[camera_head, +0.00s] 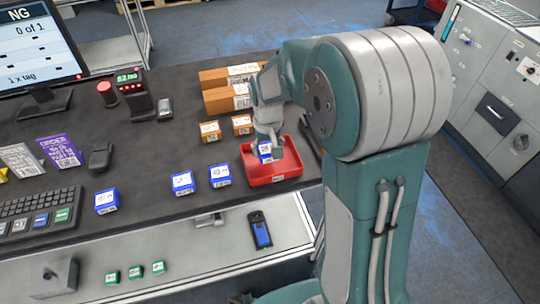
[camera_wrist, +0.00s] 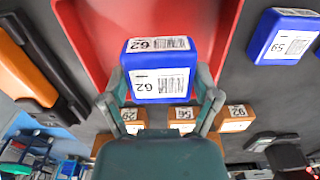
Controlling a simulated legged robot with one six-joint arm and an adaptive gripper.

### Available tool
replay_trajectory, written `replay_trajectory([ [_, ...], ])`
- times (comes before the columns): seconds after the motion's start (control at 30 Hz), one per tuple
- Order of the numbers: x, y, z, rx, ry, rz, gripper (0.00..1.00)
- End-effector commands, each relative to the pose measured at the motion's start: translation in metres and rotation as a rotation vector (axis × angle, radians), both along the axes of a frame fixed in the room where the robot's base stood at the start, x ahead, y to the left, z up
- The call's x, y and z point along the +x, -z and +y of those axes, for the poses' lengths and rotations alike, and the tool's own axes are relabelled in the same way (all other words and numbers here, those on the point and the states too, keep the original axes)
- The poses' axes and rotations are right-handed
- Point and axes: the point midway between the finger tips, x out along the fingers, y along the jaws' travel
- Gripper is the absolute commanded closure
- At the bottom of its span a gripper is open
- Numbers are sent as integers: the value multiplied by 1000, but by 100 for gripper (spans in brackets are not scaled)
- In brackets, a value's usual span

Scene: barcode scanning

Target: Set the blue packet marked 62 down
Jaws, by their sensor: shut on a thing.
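The blue packet marked 62 (camera_wrist: 160,70) has white labels with a barcode and sits between the two fingers of my gripper (camera_wrist: 160,84), which is shut on it. In the head view the packet (camera_head: 265,151) is inside the outline of the red tray (camera_head: 278,178), with my gripper (camera_head: 268,139) above it. The tray's red floor (camera_wrist: 100,30) also shows behind the packet in the wrist view. I cannot tell whether the packet touches the tray floor.
Blue packets (camera_head: 182,183) (camera_head: 219,175) (camera_head: 106,201) stand left of the tray; one marked 59 (camera_wrist: 285,38) shows in the wrist view. Small orange boxes (camera_head: 210,131) and larger ones (camera_head: 228,97) stand behind. A scanner stand (camera_head: 137,95) and monitor (camera_head: 38,45) are at left.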

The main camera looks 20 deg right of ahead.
Motion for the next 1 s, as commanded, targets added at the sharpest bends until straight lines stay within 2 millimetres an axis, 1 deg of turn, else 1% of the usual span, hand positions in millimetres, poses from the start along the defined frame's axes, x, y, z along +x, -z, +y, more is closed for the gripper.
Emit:
replay_trajectory([
  [0.1, 5, 14, -8, 3, 3, 3, 77],
  [0.2, 4, 30, -9, 5, 2, 4, 77],
  [0.27, 4, 36, -10, 6, 2, 1, 77],
  [0.57, 5, 38, -7, 2, 2, -1, 77],
  [0.6, 4, 39, -7, 2, 2, 0, 16],
  [0.63, 5, 39, -6, 2, 2, -1, 3],
  [0.67, 5, 39, -6, 2, 2, -1, 0],
  [1.0, 5, 39, -8, 4, 2, 0, 0],
])
